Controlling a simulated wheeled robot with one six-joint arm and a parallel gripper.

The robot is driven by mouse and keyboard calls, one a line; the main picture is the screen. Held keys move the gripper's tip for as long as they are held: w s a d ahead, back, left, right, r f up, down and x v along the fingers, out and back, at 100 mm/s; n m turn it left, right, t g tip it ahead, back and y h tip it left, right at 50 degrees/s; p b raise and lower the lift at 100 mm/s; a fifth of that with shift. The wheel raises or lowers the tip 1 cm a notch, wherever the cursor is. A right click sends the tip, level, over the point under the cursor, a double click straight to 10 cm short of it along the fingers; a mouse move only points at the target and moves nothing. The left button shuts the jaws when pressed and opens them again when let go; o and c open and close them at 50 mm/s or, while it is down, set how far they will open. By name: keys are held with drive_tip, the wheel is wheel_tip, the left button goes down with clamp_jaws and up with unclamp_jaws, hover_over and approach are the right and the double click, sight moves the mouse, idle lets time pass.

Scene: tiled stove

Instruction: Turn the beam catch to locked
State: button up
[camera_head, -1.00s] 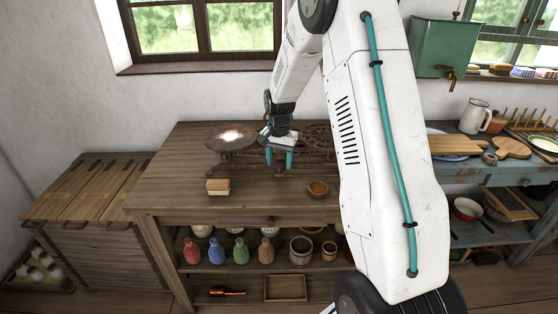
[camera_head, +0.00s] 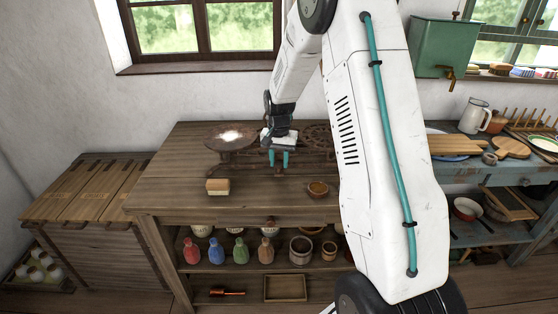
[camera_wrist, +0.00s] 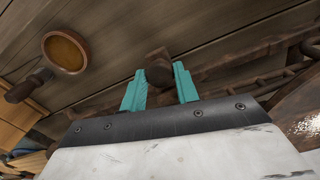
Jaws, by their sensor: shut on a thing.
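An old brown balance stands at the back of the wooden table. Its left pan (camera_head: 231,141) has a white patch on it, and an ornate dark part (camera_head: 317,137) shows at its right. My gripper (camera_head: 278,160) is at the front middle of the balance, teal fingers pointing down. In the wrist view my gripper (camera_wrist: 159,76) is shut on a dark brown knob (camera_wrist: 158,69), which looks to be the beam catch, with one finger on each side. In the head view the catch is hidden by my gripper, and its setting cannot be told.
A brush-like block (camera_head: 217,187) and a small round bowl (camera_head: 317,188) are on the table in front of the balance. Coloured bottles (camera_head: 230,251) stand on the shelf below. The front middle of the tabletop is clear.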

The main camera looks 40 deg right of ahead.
sight(279, 163)
drive_tip(key=n, duration=0.7)
drive_tip(key=shift+w, duration=0.1)
idle(0.5)
drive_tip(key=o, duration=1)
drive_tip(key=shift+c, duration=0.2)
wheel_tip(279, 163, up, 8)
drive_tip(key=shift+f, duration=0.1)
